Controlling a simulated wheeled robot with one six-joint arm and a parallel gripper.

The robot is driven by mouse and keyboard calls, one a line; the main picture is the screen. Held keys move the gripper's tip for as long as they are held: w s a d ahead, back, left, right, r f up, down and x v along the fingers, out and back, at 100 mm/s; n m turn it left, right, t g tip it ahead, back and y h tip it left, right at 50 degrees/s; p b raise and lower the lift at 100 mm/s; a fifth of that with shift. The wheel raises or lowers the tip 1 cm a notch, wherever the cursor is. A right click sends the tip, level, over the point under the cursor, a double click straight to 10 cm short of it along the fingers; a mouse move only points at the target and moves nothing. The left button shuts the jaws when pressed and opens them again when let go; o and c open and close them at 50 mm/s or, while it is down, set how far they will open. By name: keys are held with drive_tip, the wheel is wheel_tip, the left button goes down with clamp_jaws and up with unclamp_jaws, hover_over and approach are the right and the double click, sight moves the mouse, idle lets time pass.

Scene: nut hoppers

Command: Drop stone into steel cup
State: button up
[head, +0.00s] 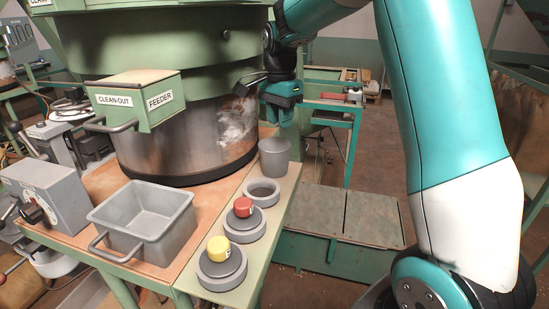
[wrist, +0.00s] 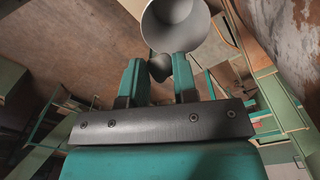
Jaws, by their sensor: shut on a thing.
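The steel cup (head: 274,158) is a grey, open-topped cup standing upright at the far end of the pale side shelf in the head view. My gripper (head: 283,98) hangs above the cup, with a clear gap between them. In the wrist view, the teal fingers are shut on a small dark grey stone (wrist: 160,68). The cup (wrist: 190,38) shows just beyond the fingertips there, and the stone overlaps its edge in the picture. In the head view I cannot make out the stone. The inside bottom of the cup is hidden in the head view.
A big green and steel hopper with a feeder box (head: 137,100) stands left of my gripper. On the shelf are an empty grey ring (head: 262,192) and round grey holders with red (head: 243,207) and yellow (head: 218,248) tops. A grey bin (head: 145,215) sits left.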

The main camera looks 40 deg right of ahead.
sight(275, 158)
wheel_tip(275, 158, down, 5)
drive_tip(key=b, duration=0.3)
drive_tip(key=shift+w+a+f, duration=0.1)
drive_tip(key=shift+f, duration=0.1)
drive_tip(key=o, duration=1)
drive_tip(key=shift+r, duration=0.1)
